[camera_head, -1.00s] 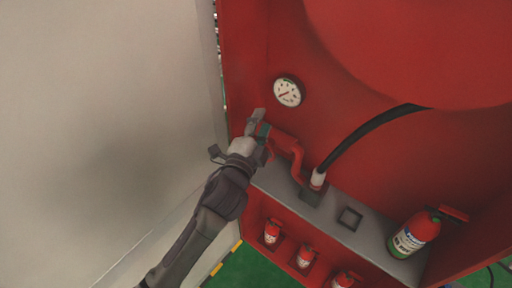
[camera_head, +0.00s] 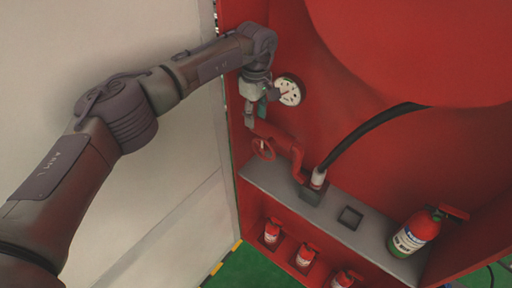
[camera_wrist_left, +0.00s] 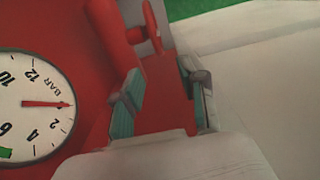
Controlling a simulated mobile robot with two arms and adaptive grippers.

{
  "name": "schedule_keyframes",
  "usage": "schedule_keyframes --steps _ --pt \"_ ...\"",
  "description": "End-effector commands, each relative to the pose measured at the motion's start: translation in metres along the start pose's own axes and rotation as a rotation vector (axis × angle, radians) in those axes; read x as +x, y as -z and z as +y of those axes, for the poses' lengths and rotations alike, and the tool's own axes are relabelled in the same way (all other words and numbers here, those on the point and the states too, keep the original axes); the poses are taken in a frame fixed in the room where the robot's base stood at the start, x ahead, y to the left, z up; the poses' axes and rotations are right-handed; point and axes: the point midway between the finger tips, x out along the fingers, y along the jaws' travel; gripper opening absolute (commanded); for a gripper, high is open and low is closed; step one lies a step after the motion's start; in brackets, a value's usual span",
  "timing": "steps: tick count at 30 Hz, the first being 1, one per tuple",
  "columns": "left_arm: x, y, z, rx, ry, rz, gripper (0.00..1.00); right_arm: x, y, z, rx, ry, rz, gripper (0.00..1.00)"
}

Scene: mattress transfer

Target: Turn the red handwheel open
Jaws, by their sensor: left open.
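In the left wrist view the handwheel (camera_wrist_left: 151,24) shows edge-on at the top, ahead of the fingers. My left gripper (camera_head: 262,106) is above the wheel, beside the pressure gauge, apart from the wheel. Its two teal-padded fingers (camera_wrist_left: 163,88) are spread with nothing between them. My right gripper is in neither view.
The pressure gauge (camera_head: 288,90) is close to my left gripper. A black hose (camera_head: 370,131) rises from a fitting right of the wheel. A grey shelf (camera_head: 330,219) holds an extinguisher (camera_head: 410,236). Small extinguishers stand below. The pale door (camera_head: 190,214) borders the left.

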Motion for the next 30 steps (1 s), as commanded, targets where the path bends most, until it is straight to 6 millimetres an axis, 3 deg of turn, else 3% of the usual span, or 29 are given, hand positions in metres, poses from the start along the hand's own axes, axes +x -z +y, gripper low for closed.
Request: schedule_keyframes --steps 18,24,30 --pt "0.117 -0.002 0.000 0.001 0.001 -0.003 0.42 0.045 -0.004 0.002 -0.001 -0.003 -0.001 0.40" --pt "0.133 -0.002 0.000 0.000 0.000 -0.004 0.42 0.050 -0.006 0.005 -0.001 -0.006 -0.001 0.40" --pt "0.135 -0.002 0.000 0.000 -0.001 -0.003 0.42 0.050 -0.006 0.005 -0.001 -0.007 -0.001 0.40"
